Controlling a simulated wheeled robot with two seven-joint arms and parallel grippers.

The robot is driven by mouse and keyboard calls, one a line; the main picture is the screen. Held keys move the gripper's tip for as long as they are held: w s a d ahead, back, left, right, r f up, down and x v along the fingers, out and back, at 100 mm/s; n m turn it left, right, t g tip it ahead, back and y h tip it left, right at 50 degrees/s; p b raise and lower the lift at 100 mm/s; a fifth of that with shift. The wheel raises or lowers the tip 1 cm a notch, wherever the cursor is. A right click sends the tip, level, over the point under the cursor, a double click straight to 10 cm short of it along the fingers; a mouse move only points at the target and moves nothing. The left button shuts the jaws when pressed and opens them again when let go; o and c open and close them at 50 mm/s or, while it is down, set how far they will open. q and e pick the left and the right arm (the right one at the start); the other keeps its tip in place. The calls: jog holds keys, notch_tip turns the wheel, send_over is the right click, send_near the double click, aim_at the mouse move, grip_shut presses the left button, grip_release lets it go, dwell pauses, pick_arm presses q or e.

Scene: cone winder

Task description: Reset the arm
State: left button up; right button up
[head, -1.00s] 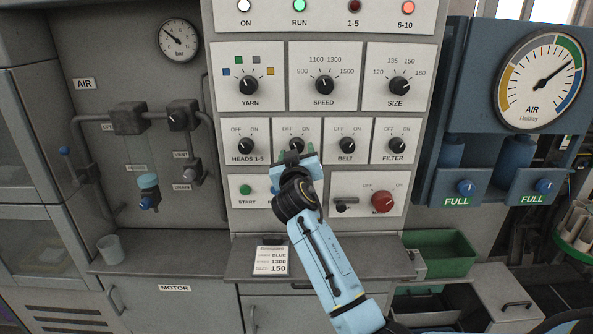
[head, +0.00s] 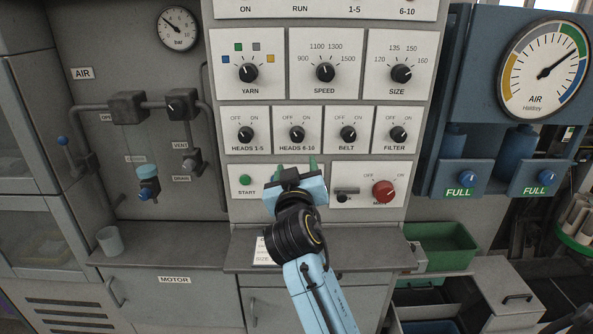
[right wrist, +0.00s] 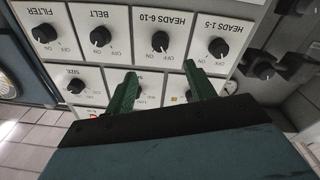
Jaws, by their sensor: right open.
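My right gripper (head: 296,168) is in front of the lower part of the control panel, between the green START button (head: 245,180) and the red MAIN knob (head: 384,191). Its green fingers are apart and hold nothing. In the right wrist view the gripper (right wrist: 160,90) shows two green fingers spread apart before the panel. The HEADS 6-10 knob (head: 297,134) is just above the fingers and also shows in the right wrist view (right wrist: 160,41). The gripper hides the label beside START. My left gripper is not in view.
A grey ledge (head: 350,258) runs below the panel, with a partly hidden card (head: 262,250) on it. A green bin (head: 440,245) stands at the right. A grey cup (head: 110,241) stands at the left.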

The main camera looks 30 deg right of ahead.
jog(key=s+a+f+n+g+y, duration=0.1)
jog(key=s+a+f+g+y, duration=0.15)
jog(key=s+f, duration=0.6)
jog(key=s+a+f+n+g+y, duration=0.1)
jog(key=s+f+g+y, duration=0.3)
jog(key=f, duration=0.7)
jog(key=s+a+f+n+g+y, duration=0.2)
jog(key=s+a+f+g, duration=0.15)
jog(key=s, duration=0.65)
jog(key=s+a+f+n+g+y, duration=0.1)
jog(key=s+a+f+g+y, duration=0.2)
jog(key=s, duration=0.6)
notch_tip(320, 180, down, 29)
jog(key=s+h+b, duration=0.1)
jog(key=s+b, duration=0.1)
jog(key=b, duration=0.1)
jog(key=s+d+f+g+b, duration=0.1)
jog(key=s+d+f+b, duration=0.2)
jog(key=s+f, duration=1.3)
notch_tip(320, 180, down, 2)
jog(key=shift+f+g, duration=0.1)
jog(key=shift+g, duration=0.2)
